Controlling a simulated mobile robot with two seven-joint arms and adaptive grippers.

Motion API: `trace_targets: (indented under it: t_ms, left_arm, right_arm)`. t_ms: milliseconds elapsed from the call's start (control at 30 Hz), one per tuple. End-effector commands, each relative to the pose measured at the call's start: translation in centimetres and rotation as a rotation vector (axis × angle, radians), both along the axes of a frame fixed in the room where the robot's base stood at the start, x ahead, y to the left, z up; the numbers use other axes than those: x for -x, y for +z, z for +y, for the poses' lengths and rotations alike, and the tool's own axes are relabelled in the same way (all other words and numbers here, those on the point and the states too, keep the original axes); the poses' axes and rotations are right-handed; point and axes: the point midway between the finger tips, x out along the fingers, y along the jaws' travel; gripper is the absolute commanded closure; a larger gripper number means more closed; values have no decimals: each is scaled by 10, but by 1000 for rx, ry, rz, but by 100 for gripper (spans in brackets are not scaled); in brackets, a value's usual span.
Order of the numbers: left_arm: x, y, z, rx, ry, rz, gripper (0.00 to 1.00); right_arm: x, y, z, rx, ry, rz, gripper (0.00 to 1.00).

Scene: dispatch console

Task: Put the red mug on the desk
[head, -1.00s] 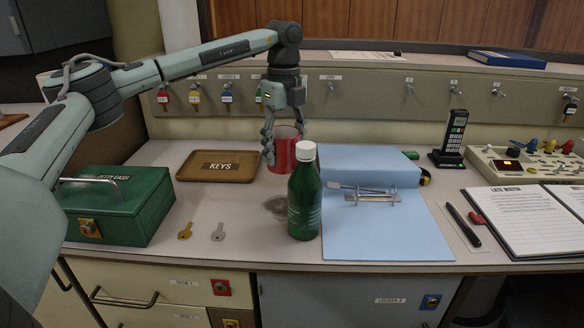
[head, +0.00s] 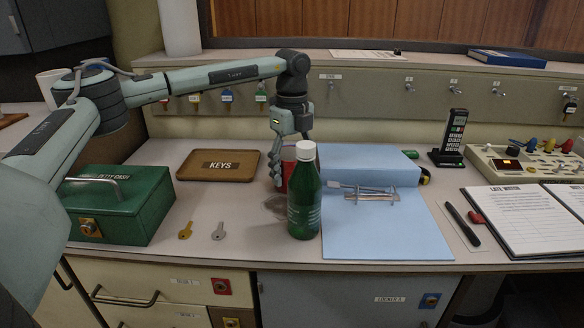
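The red mug (head: 285,177) is behind the green bottle (head: 304,198), which hides its right part. My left gripper (head: 279,169) points down with its fingers on the mug's left and far side; it appears shut on the mug. The mug is low over the desk (head: 245,228); I cannot tell whether its base touches the desktop. A dark patch (head: 275,207) shows on the desk just in front of the mug. My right gripper is not in view.
The white-capped bottle stands close in front of the mug. A brown key tray (head: 220,166) and green cash box (head: 118,208) are to the left, with two loose keys nearby. Desk between tray and keys is clear.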

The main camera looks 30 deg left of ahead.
Motion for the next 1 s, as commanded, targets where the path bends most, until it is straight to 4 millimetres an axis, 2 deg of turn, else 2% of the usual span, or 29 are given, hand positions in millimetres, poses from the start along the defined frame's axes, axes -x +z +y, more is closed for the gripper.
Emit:
trace_targets:
  t_ms: [100, 367, 500, 567, 733, 1000]
  left_arm:
    - [0, 1, 0, 0, 0, 0, 16]
    - [0, 1, 0, 0, 0, -1, 16]
    - [-1, 9, 0, 0, 0, -2, 16]
    - [-1, 17, 0, 2, 0, -4, 16]
    - [-1, 52, -1, 2, 0, -4, 16]
    - [-1, 105, -1, 0, -2, -2, 16]
  right_arm:
    - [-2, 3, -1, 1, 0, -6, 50]
    - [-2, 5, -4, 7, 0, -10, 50]
    - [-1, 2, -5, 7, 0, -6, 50]
    - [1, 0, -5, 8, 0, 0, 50]
    - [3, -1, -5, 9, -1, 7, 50]
    - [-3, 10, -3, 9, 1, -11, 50]
